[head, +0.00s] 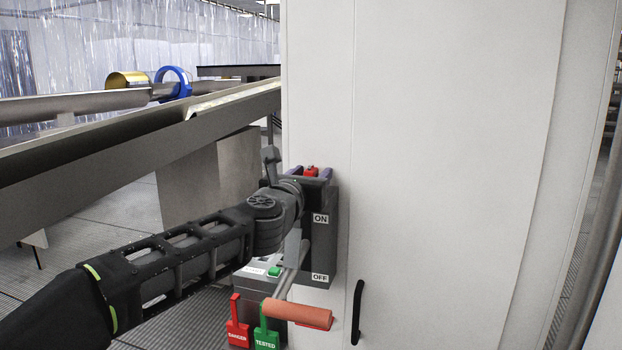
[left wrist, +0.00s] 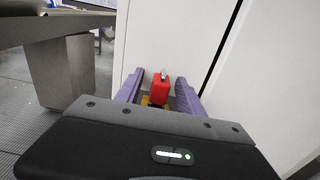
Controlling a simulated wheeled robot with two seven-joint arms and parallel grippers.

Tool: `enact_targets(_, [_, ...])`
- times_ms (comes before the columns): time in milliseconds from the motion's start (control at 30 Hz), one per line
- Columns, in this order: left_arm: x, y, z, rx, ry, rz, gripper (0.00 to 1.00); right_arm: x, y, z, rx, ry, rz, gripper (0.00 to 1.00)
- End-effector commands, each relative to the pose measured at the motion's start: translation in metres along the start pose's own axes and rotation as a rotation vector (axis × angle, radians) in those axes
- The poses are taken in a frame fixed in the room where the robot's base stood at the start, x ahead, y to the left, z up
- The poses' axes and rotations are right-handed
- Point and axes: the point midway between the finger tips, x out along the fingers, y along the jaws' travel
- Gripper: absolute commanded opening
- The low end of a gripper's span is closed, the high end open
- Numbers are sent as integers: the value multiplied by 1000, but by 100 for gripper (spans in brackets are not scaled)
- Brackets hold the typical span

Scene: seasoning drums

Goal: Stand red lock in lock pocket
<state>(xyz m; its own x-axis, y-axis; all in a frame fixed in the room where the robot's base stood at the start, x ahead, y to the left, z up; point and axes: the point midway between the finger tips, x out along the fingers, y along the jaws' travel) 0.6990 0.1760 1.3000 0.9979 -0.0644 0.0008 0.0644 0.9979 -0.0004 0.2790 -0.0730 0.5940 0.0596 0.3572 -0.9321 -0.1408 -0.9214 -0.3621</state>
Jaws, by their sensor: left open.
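A small red lock (head: 311,171) shows at the top of the grey ON/OFF switch box (head: 322,240) on the white cabinet. In the left wrist view the red lock (left wrist: 161,91) stands upright between the purple fingers, with a metal shackle at its top. A yellow piece (left wrist: 153,101) shows just below it, partly hidden by my gripper body; I cannot tell whether it is the lock pocket. My left gripper (head: 311,174) is open around the lock, its fingers on either side with gaps visible. My right gripper is out of view.
Below are a lever with an orange handle (head: 297,314), a red DANGER tag (head: 237,326) and a green TESTED tag (head: 266,332). The white cabinet (head: 440,160) blocks the right, with a black handle (head: 357,312). A conveyor frame (head: 130,130) runs along the left.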

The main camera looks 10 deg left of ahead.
Motion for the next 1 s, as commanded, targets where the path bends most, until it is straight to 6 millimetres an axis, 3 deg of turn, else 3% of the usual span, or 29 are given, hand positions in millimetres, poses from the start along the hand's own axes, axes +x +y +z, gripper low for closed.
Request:
enact_targets(433, [0, 0, 0, 1, 1, 0, 45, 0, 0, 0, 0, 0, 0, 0])
enact_targets(1000, [0, 0, 0, 1, 1, 0, 0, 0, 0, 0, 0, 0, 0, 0])
